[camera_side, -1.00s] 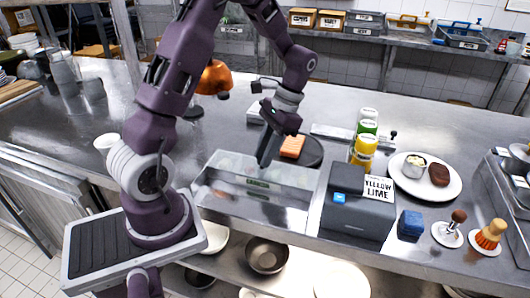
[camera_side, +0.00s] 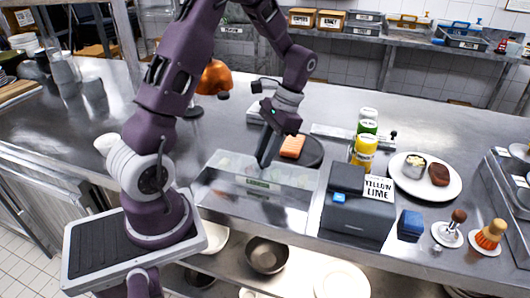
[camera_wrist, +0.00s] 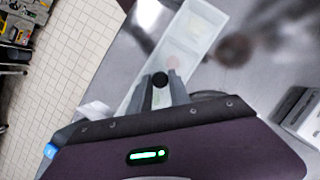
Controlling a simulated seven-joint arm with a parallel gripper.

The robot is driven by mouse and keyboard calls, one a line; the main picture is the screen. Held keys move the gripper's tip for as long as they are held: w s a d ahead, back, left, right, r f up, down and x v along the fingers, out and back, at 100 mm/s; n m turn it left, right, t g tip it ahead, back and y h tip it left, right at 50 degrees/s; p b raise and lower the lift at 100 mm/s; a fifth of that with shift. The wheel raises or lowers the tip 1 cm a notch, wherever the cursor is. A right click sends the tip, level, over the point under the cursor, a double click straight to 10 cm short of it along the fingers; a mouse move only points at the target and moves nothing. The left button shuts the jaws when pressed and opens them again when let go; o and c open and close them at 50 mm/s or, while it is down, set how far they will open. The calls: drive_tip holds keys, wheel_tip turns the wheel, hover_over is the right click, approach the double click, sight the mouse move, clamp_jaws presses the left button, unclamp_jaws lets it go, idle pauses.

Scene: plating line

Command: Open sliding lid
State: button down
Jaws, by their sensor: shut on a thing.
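A long, clear container (camera_side: 225,158) with compartments sits at the counter's front edge in the side view. My gripper (camera_side: 263,163) reaches down to the container from above. In the wrist view the pale container (camera_wrist: 190,35) runs diagonally upward. There my gripper (camera_wrist: 162,88) is shut on a round black knob (camera_wrist: 160,79), which appears to belong to the lid. The fingers hide part of the container, and the knob is hidden in the side view.
A white plate (camera_side: 448,188) is farther right. The counter behind is mostly clear.

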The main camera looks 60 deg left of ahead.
drive_tip(key=s+d, duration=0.5)
drive_tip(key=shift+d, duration=0.1)
drive_tip(key=c, duration=1.2)
unclamp_jaws()
drive_tip(key=v, duration=0.7)
drive_tip(key=shift+r, duration=0.15)
